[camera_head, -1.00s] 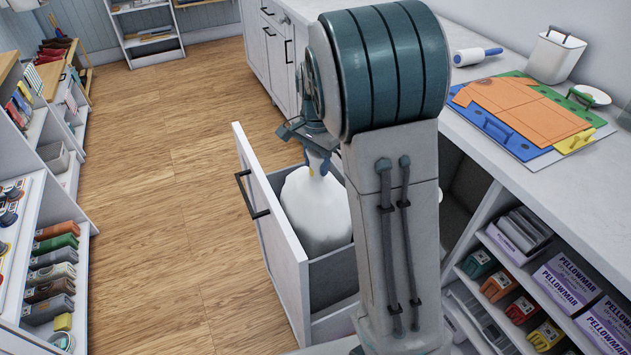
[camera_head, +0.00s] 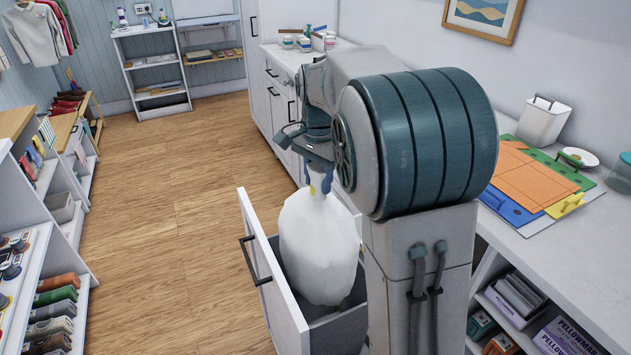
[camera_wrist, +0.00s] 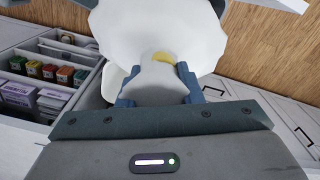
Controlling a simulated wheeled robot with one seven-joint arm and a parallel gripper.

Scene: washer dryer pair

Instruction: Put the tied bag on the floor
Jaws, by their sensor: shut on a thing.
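The tied bag (camera_head: 318,245) is white and full, with a yellow tie at its neck. It hangs upright from my gripper (camera_head: 317,183), which is shut on the neck. The bag's lower part is still within or just over the open pull-out drawer (camera_head: 277,290); its bottom is partly hidden by the drawer front and my arm. In the wrist view the bag (camera_wrist: 160,35) fills the top middle, with its neck between the blue fingers of my gripper (camera_wrist: 160,88). The wooden floor (camera_head: 180,225) lies bare left of the drawer.
A white shelf unit (camera_head: 40,270) with several goods stands along the left side. A counter (camera_head: 570,255) with a colored craft mat (camera_head: 525,180) and a white bin (camera_head: 543,120) is on the right. The floor between is clear.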

